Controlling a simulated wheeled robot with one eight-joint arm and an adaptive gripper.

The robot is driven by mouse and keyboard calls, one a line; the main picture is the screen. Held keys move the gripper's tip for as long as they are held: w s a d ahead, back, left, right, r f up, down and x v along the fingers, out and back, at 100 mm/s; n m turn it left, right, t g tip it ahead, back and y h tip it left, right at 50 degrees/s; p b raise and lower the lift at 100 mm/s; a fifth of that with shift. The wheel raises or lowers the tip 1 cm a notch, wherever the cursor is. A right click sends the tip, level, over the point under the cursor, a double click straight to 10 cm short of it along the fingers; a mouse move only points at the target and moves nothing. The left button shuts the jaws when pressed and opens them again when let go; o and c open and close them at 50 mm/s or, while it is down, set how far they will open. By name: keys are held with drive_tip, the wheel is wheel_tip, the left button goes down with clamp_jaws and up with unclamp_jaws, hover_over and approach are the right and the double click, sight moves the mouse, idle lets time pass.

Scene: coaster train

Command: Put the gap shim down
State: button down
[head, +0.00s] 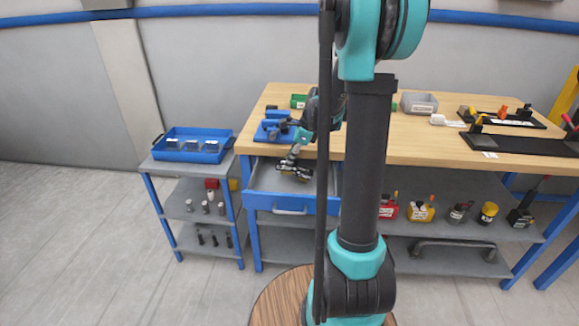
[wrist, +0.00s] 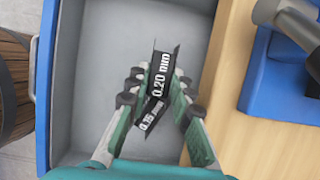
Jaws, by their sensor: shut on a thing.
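My gripper (head: 294,168) reaches down into the open blue-fronted drawer (head: 262,180) at the left end of the workbench. In the wrist view my gripper (wrist: 160,82) is shut on a dark gap shim marked "0.20 mm" (wrist: 161,78), which lies between the fingertips. A second dark piece marked "0.15 mm" (wrist: 150,116) shows at an angle close to it, between the fingers. I cannot tell whether the two pieces touch, or how high the held shim is above the grey drawer floor (wrist: 105,50).
A blue fixture (head: 276,126) stands on the bench just behind the drawer. A cart with a blue tray (head: 217,155) stands to the left. A grey bin (head: 418,104) and black boards (head: 505,146) are farther right. The drawer floor around the shims looks clear.

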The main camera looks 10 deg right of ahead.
drive_tip(key=shift+f, duration=1.25)
drive_tip(key=shift+f, duration=0.15)
drive_tip(key=c, duration=1.3)
unclamp_jaws()
drive_tip(key=shift+c, duration=0.2)
drive_tip(key=v, duration=1.2)
